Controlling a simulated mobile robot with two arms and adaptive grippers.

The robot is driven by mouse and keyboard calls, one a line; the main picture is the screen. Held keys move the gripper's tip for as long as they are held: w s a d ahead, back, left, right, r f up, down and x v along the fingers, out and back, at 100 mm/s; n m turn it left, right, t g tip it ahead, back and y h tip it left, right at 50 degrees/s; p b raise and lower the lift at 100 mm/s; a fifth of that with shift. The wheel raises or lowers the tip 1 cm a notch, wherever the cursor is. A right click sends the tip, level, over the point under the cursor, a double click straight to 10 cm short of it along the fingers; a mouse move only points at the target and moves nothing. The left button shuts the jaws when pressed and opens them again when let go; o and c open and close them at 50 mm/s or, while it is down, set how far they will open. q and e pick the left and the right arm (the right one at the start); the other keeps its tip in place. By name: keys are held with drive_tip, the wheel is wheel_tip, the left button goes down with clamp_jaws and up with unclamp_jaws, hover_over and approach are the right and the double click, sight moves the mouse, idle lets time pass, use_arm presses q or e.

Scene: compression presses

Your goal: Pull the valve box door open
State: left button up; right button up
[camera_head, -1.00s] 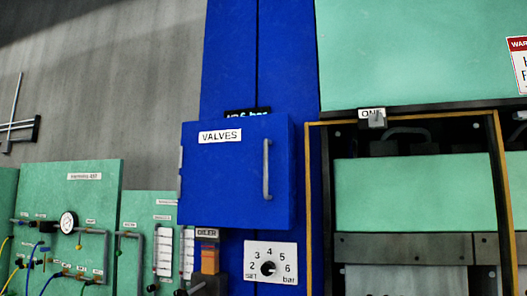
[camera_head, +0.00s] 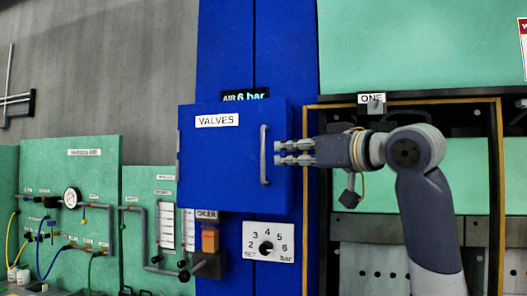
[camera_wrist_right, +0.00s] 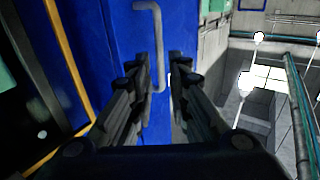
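The blue valve box door (camera_head: 222,160), labelled VALVES, is shut. Its grey vertical handle (camera_head: 264,155) is on the door's right side. My right gripper (camera_head: 276,153) comes in from the right, with its fingers pointing left at the handle. In the right wrist view, the handle (camera_wrist_right: 158,50) shows ahead of the two dark fingers, which stand apart with a gap between them, so the gripper is open. The handle's lower part lies between the fingertips in that view. I cannot tell whether the fingers touch it. My left gripper is not in view.
Below the box are a pressure dial (camera_head: 267,247) and an orange and dark oiler (camera_head: 209,240). A green panel (camera_head: 70,200) with hoses and a gauge stands at the left. A press with a yellow-edged frame (camera_head: 307,215) is behind my right arm.

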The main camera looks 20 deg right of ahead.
sight(264, 156)
drive_tip(key=p+x, duration=0.4)
drive_tip(key=x, duration=0.5)
drive_tip(key=shift+w+f, duration=0.1)
clamp_jaws()
